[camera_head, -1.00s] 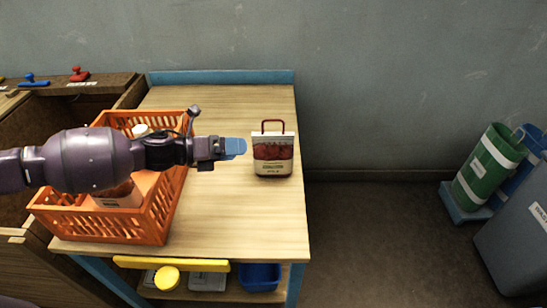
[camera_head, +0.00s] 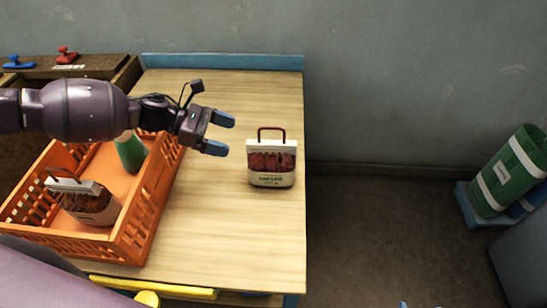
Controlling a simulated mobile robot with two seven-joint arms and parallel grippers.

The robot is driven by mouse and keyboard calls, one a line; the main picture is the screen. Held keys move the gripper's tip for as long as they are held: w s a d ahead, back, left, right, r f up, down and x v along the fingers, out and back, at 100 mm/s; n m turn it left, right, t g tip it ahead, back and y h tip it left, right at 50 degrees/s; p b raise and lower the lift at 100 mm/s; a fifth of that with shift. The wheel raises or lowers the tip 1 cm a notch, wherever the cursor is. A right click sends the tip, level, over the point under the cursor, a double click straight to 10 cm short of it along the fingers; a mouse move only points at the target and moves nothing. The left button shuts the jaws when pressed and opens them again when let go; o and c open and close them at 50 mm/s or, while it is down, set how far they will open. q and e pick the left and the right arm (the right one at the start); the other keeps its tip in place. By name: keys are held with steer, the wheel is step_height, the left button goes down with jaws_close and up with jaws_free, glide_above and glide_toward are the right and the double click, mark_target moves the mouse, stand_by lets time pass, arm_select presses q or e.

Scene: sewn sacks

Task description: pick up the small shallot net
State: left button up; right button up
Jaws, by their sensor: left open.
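A small net bag (camera_head: 271,162) with dark red-brown contents, a white top band, a pale label and a red handle stands upright on the wooden table near its right edge. It looks like the shallot net, but its print is too small to read. My left gripper (camera_head: 218,133) is open and empty, left of the bag and a little farther back, with its blue fingertips pointing right. A clear gap separates them from the bag. A similar bag (camera_head: 88,204) leans in the orange crate. My right gripper is not clearly visible.
The orange crate (camera_head: 128,249) takes up the table's left side and also holds a green item (camera_head: 130,153). The table (camera_head: 230,235) is bare around the standing bag. A blue ledge (camera_head: 222,62) runs along the back.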

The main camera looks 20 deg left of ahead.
mark_target(257, 148)
arm_select(q)
steer(key=x, duration=0.8)
steer(key=shift+s+d+r, duration=0.1)
steer(key=shift+s+d, duration=0.2)
steer(key=shift+d, duration=0.4)
arm_select(e)
steer(key=shift+s+d+r, duration=0.1)
